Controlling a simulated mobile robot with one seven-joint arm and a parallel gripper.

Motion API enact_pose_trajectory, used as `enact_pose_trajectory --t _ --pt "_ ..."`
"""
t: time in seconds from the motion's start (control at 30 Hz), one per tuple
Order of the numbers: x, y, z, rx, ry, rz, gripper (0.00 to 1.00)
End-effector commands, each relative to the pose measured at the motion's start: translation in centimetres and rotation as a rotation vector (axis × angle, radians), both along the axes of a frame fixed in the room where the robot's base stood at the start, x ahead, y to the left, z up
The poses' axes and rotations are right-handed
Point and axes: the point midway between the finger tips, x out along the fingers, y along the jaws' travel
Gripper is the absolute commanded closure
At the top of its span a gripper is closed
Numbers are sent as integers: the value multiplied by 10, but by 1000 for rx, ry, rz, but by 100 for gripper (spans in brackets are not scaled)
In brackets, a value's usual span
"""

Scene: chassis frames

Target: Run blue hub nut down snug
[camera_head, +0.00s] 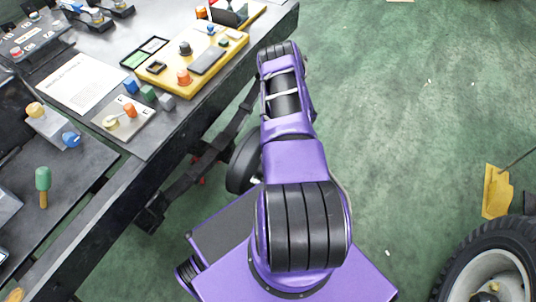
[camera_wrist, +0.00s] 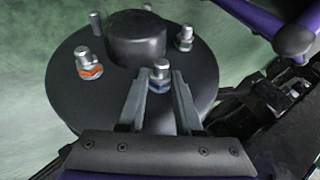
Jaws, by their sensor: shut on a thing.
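In the wrist view the dark round hub (camera_wrist: 65,100) fills the middle, with a raised black centre cap (camera_wrist: 136,38). The blue hub nut (camera_wrist: 160,75) sits on a threaded stud at the hub's near side, the stud end showing above it. My gripper (camera_wrist: 161,82) has a finger on each side of this nut and is shut on it. The nut's lower part is hidden, so I cannot tell whether it touches the hub face. An orange-marked nut (camera_wrist: 90,70) is on a stud to the left, and a green-marked nut (camera_wrist: 185,43) on one at the right.
A bare-looking stud (camera_wrist: 96,23) stands at the hub's back left. A tyre (camera_head: 470,255) is at bottom right; green floor (camera_head: 410,120) is open to the right.

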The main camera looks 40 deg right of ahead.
Motion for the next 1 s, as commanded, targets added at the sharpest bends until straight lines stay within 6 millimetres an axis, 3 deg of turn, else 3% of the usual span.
enact_pose_trajectory --t 0.4,0.43,0.57,1.0 --pt "-1 -2 0 2 3 -1 100" --pt "-1 -2 0 2 3 -1 61" --pt "-1 -1 0 2 1 -1 38" --pt "-1 -6 8 2 0 -1 36"
